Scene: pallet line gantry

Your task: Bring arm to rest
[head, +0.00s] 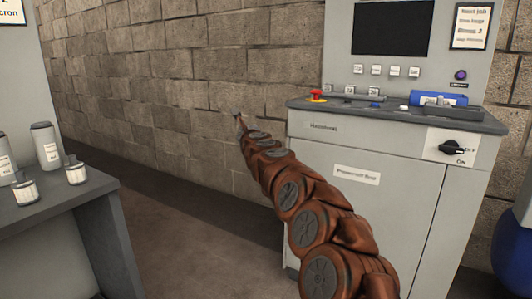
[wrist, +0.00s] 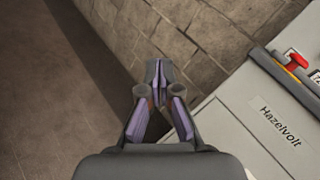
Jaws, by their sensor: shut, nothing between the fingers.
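My brown jointed arm reaches up and forward from the lower right of the head view, out in front of the grey control cabinet (head: 400,200). My gripper (head: 239,118) is at its far end, small in the head view against the block wall. In the wrist view my gripper (wrist: 157,72) has its fingertips together with nothing between them. It is apart from the cabinet, which lies to its right.
The cabinet top carries a red emergency button (head: 317,95), a blue object (head: 438,98) and small switches. A grey table (head: 60,215) with several containers stands at left. A block wall (head: 190,85) runs behind. Floor (head: 190,240) between table and cabinet is clear.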

